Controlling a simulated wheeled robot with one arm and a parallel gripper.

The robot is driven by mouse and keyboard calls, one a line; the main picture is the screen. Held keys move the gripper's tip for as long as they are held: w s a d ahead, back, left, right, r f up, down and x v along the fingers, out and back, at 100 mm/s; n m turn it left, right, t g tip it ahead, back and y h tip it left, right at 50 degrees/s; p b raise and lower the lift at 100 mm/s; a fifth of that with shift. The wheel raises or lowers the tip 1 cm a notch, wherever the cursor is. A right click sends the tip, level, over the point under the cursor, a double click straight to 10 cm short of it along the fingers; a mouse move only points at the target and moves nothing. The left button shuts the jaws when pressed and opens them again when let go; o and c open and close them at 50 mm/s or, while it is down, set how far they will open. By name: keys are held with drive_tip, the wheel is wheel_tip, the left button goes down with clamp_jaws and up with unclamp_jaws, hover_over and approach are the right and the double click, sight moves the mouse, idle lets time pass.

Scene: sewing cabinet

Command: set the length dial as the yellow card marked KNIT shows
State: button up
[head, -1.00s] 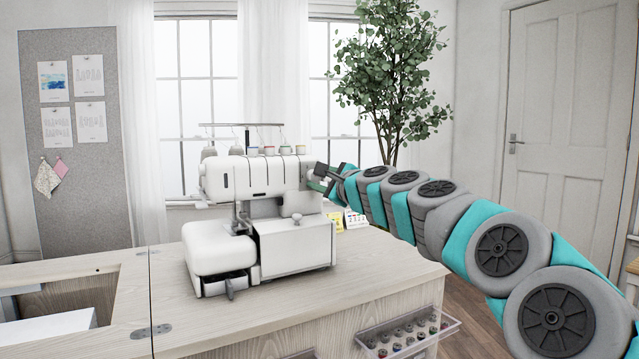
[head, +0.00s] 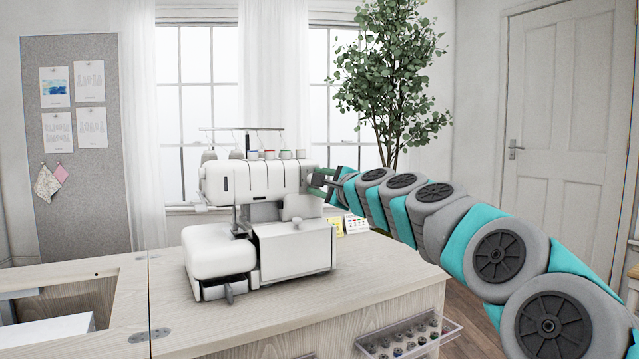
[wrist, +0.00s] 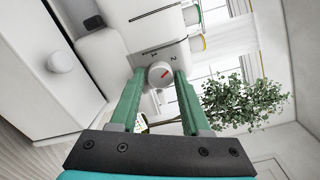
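The white sewing machine (head: 290,245) stands on the wooden cabinet top. My gripper (head: 322,180) is at the upper right end of the machine. Small figures stand on the housing above the dial. The yellow card (head: 334,226) stands behind the machine's right side, partly hidden; its print is too small to read.
A white card (head: 356,224) with coloured marks stands beside the yellow one. Thread spools (head: 285,154) stand on top of the machine. A clear tray of bobbins (head: 408,334) hangs on the cabinet's side. The cabinet top right of the machine is clear.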

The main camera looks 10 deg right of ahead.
drive_tip(key=o, duration=0.3)
drive_tip(key=shift+s, duration=0.15)
drive_tip(key=v, duration=0.7)
drive_tip(key=shift+s, duration=0.25)
drive_tip(key=s+a+f+n+g, duration=0.3)
drive_tip(key=s+a+f+n, duration=0.1)
drive_tip(key=s+a+f, duration=0.1)
drive_tip(key=s+a+f+n+g, duration=0.3)
drive_tip(key=s+f, duration=0.3)
drive_tip(key=f, duration=0.2)
drive_tip(key=s+a+f+n+g+y+p, duration=0.1)
drive_tip(key=s+a+f+n+g, duration=0.2)
drive_tip(key=s+a+f+n, duration=0.2)
drive_tip(key=shift+s+a+f, duration=0.5)
drive_tip(key=shift+a+f, duration=0.25)
drive_tip(key=shift+a, duration=0.1)
drive_tip(key=s+d+f+n+g+h, duration=0.2)
drive_tip(key=s+f, duration=0.4)
drive_tip(key=s, duration=0.4)
drive_tip(key=s+d+f+n+g+h+p, duration=0.1)
drive_tip(key=s+d+f+g, duration=0.3)
drive_tip(key=s, duration=0.6)
drive_tip(key=s+d+f+n+g+h, duration=0.3)
drive_tip(key=s+d+f, duration=0.3)
drive_tip(key=s+f, duration=0.3)
drive_tip(key=shift+s+d+f+n+g+h, duration=0.2)
drive_tip(key=shift+s+f+n+g+h, duration=0.1)
drive_tip(key=shift+s+f+n+g, duration=0.15)
